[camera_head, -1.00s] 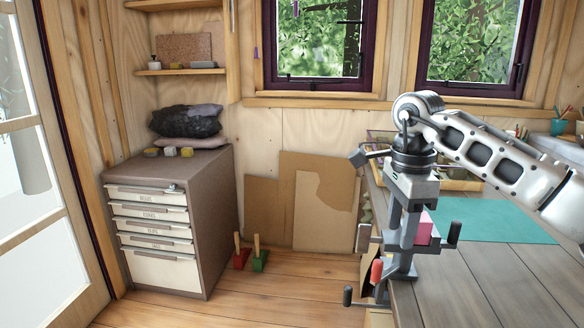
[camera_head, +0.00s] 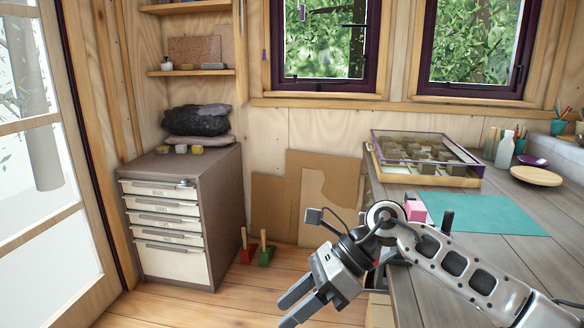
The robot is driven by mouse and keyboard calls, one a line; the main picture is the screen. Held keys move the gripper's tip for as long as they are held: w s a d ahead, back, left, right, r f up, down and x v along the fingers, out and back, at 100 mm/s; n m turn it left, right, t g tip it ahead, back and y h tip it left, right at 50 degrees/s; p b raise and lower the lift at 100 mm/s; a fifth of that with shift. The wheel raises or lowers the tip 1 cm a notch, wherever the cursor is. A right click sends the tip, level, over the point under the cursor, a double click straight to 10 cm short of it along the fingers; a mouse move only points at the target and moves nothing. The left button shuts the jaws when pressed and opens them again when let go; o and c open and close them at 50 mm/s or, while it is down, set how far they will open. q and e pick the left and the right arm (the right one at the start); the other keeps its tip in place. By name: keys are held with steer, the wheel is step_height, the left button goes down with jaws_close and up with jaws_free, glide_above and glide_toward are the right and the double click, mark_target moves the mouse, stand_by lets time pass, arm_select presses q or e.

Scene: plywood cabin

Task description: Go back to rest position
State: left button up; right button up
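My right arm comes in from the right, low over the workbench (camera_head: 470,215). Its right gripper (camera_head: 290,307) is off the left edge of the bench, above the floor, pointing down and to the left. Its two grey fingers stand apart with nothing seen between them. My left gripper is not in view.
Red (camera_head: 248,254) and green (camera_head: 266,254) wooden-handled tools stand on the floor. On the bench are a green mat (camera_head: 490,213), a glass-topped case (camera_head: 440,182) and a round wooden plate (camera_head: 536,176).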

steer(key=s+a+r+m+t+y, duration=0.4)
steer(key=a+m+y, duration=0.3)
steer(key=m+y, duration=0.35)
steer(key=d+f+m+t+h, duration=0.6)
steer(key=d+f+m+t, duration=0.15)
steer(key=m, duration=0.85)
steer(key=d+f+m+t+h, duration=0.6)
steer(key=d+m+t+h, duration=0.15)
steer(key=m, duration=0.85)
steer(key=s+d+f+m+g+h, duration=0.3)
steer(key=s+d+f+m+g, duration=0.2)
steer(key=s+f+m, duration=0.4)
steer(key=s+f, duration=0.2)
steer(key=s, duration=0.1)
steer(key=shift+d+f, duration=0.2)
steer(key=shift+f, duration=0.05)
